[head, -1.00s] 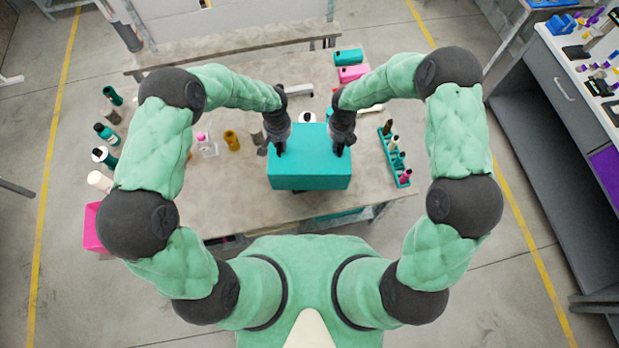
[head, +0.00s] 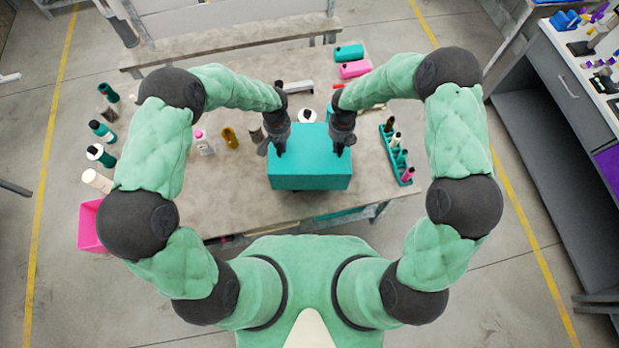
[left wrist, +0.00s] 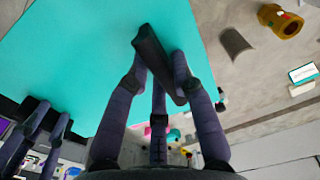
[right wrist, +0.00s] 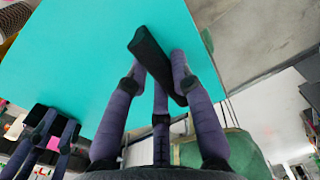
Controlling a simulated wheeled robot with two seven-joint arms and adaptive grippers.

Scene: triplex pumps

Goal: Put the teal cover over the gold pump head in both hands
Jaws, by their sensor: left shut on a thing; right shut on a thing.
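The teal cover (head: 310,168) is a large box-shaped cover held level in front of me, over the front part of the table. Each gripper is shut on a dark bar handle on its top. My left gripper (head: 279,150) holds the handle at the left, and my right gripper (head: 339,150) the one at the right. The cover's teal top also fills much of the left wrist view (left wrist: 95,50) and the right wrist view (right wrist: 95,45). A small gold piece (head: 229,137) stands left of the cover.
The grey table (head: 225,190) extends around the cover. Several bottles (head: 102,131) stand at its left edge, with a pink bin (head: 90,226). A teal rack (head: 390,143) is close on the right. Pink (head: 355,69) and teal (head: 349,52) pieces lie at the back.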

